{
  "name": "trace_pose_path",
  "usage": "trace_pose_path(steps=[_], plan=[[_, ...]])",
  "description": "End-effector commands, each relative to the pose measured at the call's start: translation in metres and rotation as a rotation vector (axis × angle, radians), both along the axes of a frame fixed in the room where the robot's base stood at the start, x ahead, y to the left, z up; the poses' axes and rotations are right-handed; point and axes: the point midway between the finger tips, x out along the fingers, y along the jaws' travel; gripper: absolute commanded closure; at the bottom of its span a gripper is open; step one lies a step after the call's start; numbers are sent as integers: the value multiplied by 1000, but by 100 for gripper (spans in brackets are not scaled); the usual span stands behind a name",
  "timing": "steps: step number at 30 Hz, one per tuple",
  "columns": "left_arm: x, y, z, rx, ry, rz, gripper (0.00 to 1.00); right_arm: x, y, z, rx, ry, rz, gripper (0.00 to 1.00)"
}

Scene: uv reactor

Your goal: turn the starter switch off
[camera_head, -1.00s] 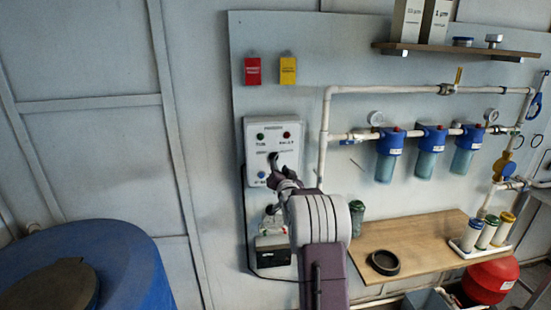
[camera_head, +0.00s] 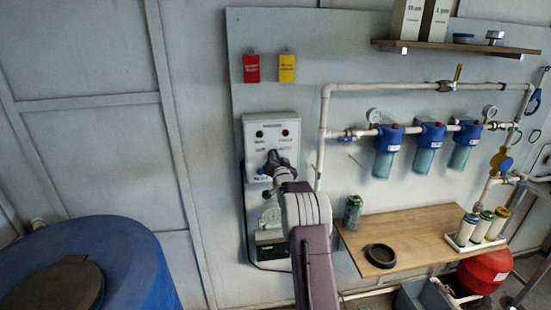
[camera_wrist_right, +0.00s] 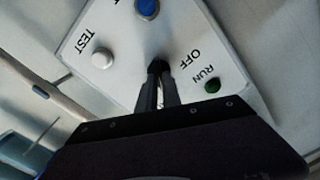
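The white control box (camera_head: 251,135) is on the wall panel, with a green lamp and a red lamp at its top. My right gripper (camera_head: 272,160) is against the box's middle and hides the starter switch in the head view. In the right wrist view, the black starter switch (camera_wrist_right: 157,66) is at the tips of my right gripper (camera_wrist_right: 158,80), beside the word OFF. The two fingers are close together on it, with a narrow light gap behind the tips. My left gripper is in neither view.
Pipes with blue filter housings (camera_head: 389,138) run to the right. A wooden shelf (camera_head: 425,225) is below them. A blue tank (camera_head: 130,255) stands at left.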

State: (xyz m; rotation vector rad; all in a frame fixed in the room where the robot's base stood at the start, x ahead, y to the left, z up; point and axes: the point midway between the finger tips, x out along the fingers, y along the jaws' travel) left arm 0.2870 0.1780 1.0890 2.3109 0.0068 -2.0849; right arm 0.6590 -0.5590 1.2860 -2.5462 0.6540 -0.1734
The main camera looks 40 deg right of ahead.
Motion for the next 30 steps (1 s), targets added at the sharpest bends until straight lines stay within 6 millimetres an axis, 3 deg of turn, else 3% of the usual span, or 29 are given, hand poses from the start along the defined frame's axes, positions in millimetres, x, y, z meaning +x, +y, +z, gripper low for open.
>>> trace_pose_path(steps=[11,30], plan=[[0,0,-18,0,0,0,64,0,0,-2,-81,41,-2,100],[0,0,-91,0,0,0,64,2,4,-2,-582,314,-2,100]])
